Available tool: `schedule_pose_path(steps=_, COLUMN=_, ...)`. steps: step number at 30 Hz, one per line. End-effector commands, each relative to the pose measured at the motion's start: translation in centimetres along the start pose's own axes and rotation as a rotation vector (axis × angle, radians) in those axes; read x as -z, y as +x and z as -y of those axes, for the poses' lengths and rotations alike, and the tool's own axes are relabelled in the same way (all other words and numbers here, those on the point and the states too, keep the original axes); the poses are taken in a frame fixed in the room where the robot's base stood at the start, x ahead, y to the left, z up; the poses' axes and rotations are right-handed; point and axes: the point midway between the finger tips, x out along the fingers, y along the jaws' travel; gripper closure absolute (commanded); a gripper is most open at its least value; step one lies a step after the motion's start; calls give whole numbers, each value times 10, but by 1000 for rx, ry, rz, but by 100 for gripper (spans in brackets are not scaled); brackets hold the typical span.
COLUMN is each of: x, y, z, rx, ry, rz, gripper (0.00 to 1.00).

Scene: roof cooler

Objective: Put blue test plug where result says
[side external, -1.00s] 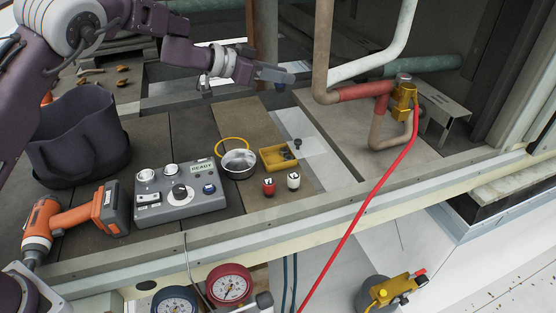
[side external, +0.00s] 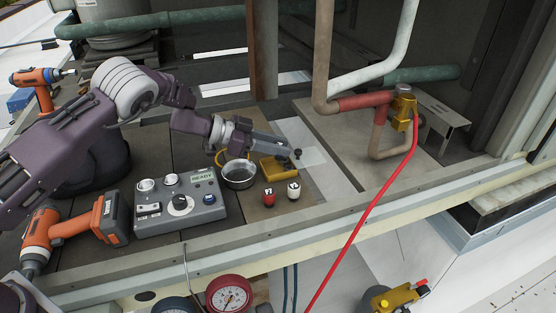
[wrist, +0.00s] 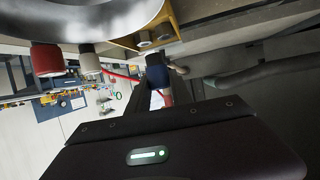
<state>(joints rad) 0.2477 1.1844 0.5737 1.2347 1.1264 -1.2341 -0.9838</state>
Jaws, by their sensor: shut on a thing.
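The dark blue test plug (side external: 297,154) stands on a pale sheet just right of the yellow tray. My gripper (side external: 288,152) reaches down to it from the left and is shut on it. In the wrist view the blue plug (wrist: 157,74) sits between my fingertips (wrist: 160,88). I cannot tell whether its foot is clear of the surface. The grey test box (side external: 160,218) stands left of the bowl, and its small screen (side external: 203,176) reads READY. A dark knob (side external: 180,204) and a blue button (side external: 209,199) are on its face.
The yellow tray (side external: 279,169) is under my gripper, partly hidden. The metal bowl (side external: 240,178) is beside it. A red-bodied piece (side external: 268,198) and a white one (side external: 293,191) stand in front. An orange drill (side external: 75,225) lies left. Pipes and a red hose (side external: 363,215) are right.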

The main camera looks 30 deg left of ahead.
Motion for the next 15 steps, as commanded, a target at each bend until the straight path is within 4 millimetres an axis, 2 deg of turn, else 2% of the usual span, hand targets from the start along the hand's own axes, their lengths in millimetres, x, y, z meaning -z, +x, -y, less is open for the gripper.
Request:
schedule_pose_path(steps=6, x=-34, y=13, z=0, rx=0, ry=-1, rz=3, gripper=100)
schedule_pose_path(steps=15, x=-37, y=15, z=0, rx=0, ry=1, rz=1, gripper=100)
